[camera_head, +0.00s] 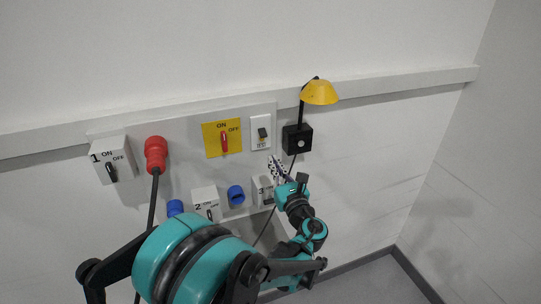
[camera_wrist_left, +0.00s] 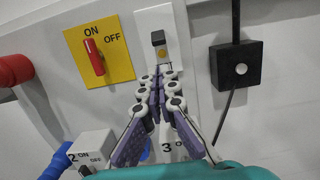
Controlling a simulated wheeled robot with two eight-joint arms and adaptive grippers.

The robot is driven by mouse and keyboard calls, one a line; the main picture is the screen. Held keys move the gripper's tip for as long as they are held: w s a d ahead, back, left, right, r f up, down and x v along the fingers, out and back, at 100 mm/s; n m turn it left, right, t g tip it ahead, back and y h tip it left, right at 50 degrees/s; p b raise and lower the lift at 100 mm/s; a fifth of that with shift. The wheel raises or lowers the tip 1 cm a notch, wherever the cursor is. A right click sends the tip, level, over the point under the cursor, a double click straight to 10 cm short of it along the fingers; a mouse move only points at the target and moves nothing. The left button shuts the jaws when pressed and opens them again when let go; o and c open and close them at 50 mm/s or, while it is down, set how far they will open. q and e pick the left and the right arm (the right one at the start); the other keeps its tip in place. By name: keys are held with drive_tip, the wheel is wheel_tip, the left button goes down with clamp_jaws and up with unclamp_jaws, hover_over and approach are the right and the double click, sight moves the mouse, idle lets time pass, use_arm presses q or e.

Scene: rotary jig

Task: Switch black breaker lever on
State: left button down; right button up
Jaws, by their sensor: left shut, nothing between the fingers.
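The black breaker lever (camera_head: 262,132) sits on a white plate (camera_head: 256,120) to the right of the yellow ON/OFF panel. In the left wrist view the dark lever (camera_wrist_left: 158,38) stands in the upper part of its plate, above a small yellow-orange spot. Whether it is up or down is hard to tell. My left gripper (camera_head: 276,164) is shut and empty, a little below the plate in the head view. In the left wrist view its fingertips (camera_wrist_left: 159,82) are together just below the lever, and contact cannot be told. My right gripper is not in view.
A red lever (camera_head: 224,141) on a yellow panel (camera_head: 209,139) is left of the plate. A black box (camera_head: 297,139) with a yellow lamp (camera_head: 320,93) is on the right. Switch boxes 1 (camera_head: 125,146), 2 (camera_head: 205,195) and 3 (camera_head: 261,183) and a red plug (camera_head: 155,150) are around.

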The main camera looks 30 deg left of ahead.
sight(263, 137)
use_arm(q)
drive_tip(key=x, duration=0.9)
drive_tip(key=shift+s+p, duration=0.1)
drive_tip(key=shift+p, duration=0.25)
drive_tip(key=shift+s+d+r+g+h+p, duration=0.1)
drive_tip(key=shift+r+g+h+p, duration=0.15)
drive_tip(key=shift+p, duration=0.35)
drive_tip(key=shift+g+h+p, duration=0.25)
drive_tip(key=shift+h+p, duration=0.05)
drive_tip(key=shift+h, duration=0.05)
drive_tip(key=r+g+h+p, duration=0.1)
drive_tip(key=p, duration=0.1)
drive_tip(key=r+g+h+p, duration=0.1)
drive_tip(key=p, duration=0.2)
drive_tip(key=r+g+h+p, duration=0.1)
drive_tip(key=p, duration=0.1)
drive_tip(key=shift+s+d+r+g+h+p, duration=0.3)
drive_tip(key=shift+s+d+h+p, duration=0.1)
drive_tip(key=shift+f+g+h, duration=0.1)
drive_tip(key=shift+g+h, duration=0.2)
drive_tip(key=shift+f, duration=0.2)
